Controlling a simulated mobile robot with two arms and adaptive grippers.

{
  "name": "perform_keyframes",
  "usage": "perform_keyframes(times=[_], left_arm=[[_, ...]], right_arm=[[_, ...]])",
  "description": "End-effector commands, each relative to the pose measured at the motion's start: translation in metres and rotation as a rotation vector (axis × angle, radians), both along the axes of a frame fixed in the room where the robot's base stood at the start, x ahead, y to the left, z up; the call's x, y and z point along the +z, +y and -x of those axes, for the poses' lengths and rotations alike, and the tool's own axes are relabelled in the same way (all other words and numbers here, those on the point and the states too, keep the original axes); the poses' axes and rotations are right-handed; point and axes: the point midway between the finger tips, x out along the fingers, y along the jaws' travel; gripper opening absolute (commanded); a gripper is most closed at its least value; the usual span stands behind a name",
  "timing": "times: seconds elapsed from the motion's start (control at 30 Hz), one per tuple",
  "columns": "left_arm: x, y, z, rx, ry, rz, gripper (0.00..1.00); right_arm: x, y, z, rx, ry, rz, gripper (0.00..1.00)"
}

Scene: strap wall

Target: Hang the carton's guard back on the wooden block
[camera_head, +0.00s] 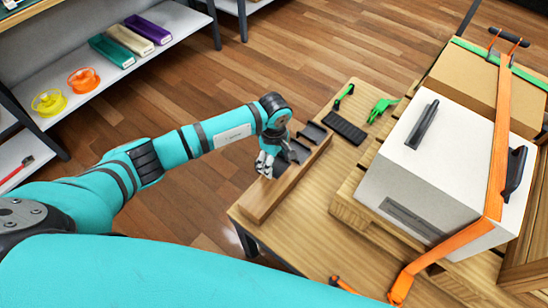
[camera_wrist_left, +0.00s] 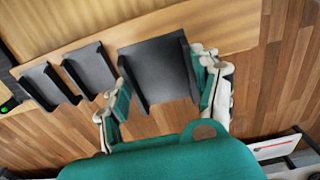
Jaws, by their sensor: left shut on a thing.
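The wooden block (camera_head: 300,178) is a long pale bar along the left edge of the wooden table. My left gripper (camera_head: 267,165) is over its near half. In the left wrist view, my left gripper (camera_wrist_left: 163,100) is shut on a black angled guard (camera_wrist_left: 158,72), one finger at each side. The guard overlaps the block (camera_wrist_left: 235,32); I cannot tell whether it rests on it. Two smaller black guards (camera_wrist_left: 88,70) (camera_wrist_left: 48,86) sit along the block to its left. My right gripper is not in view.
A white box (camera_head: 385,185) with black edge pieces and an orange strap (camera_head: 499,130) stands on a pallet at right, before a brown carton (camera_head: 465,82). A black ribbed strip (camera_head: 345,128) and green tool (camera_head: 381,108) lie nearby. A shelf (camera_head: 150,70) stands left.

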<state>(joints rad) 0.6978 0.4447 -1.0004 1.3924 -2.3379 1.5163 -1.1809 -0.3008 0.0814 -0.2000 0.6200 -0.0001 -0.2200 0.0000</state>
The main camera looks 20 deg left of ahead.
Motion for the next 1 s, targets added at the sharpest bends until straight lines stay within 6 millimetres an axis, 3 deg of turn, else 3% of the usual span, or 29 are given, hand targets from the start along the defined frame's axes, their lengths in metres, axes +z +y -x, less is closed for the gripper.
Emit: perform_keyframes(times=[0.5, 1.0], left_arm=[[-0.043, -0.002, 0.001, 0.000, 0.001, 0.001, 0.33], [-0.050, -0.007, 0.003, -0.001, -0.001, -0.001, 0.33]], right_arm=[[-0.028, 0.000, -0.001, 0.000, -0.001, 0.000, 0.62], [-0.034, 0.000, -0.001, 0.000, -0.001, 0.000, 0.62]])
